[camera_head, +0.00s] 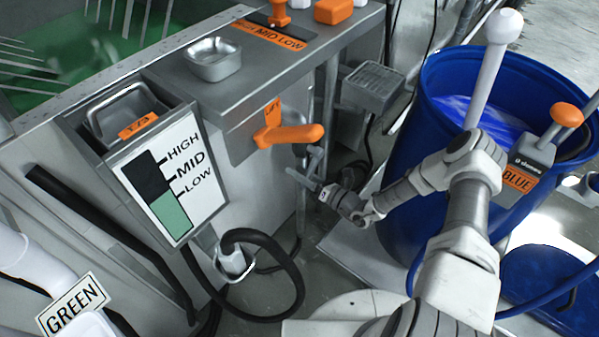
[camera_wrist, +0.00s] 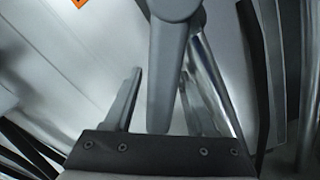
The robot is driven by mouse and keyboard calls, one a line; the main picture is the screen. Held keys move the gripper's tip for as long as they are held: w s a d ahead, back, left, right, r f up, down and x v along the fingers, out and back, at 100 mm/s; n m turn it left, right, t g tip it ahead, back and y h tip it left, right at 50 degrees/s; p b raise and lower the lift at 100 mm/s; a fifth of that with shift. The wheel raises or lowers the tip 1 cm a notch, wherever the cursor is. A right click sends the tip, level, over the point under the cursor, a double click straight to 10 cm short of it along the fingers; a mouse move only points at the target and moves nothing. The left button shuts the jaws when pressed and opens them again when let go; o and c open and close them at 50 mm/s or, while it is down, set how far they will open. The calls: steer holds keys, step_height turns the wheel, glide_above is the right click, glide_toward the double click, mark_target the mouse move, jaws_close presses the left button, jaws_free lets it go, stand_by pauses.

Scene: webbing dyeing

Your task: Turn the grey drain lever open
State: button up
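The grey drain lever (camera_wrist: 170,70) hangs down through the middle of the wrist view from a rounded hub at the top. In the head view, a small grey part that looks like this lever (camera_head: 314,160) shows below the orange handle, partly hidden by my fingers. My gripper (camera_head: 305,179) is at the lever, low beside the tank. In the wrist view my gripper (camera_wrist: 161,76) is open, with the lever between its fingers. A gap shows between the left finger and the lever.
An orange handle (camera_head: 290,134) sticks out above my gripper. A black hose (camera_head: 292,270) loops at the left. A level gauge (camera_head: 165,185) is on the tank front. A blue barrel (camera_head: 440,130) stands close at the right, behind my arm. A shiny pipe (camera_wrist: 210,85) runs behind the lever.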

step_height(320, 180, up, 7)
steer(key=s+a+m, duration=0.2)
steer(key=s+m, duration=0.1)
steer(key=m, duration=0.8)
steer(key=p+v, duration=0.4)
steer(key=v, duration=1.3)
steer(key=s+a+r+n+g+p, duration=0.2)
steer(key=r+n+g+p, duration=0.3)
steer(key=r+n+g, duration=0.5)
steer(key=shift+s+r+n+g+h, duration=0.35)
steer(key=shift+s+r+n, duration=0.4)
steer(key=shift+r+n, duration=3.8)
steer(key=shift+r, duration=0.1)
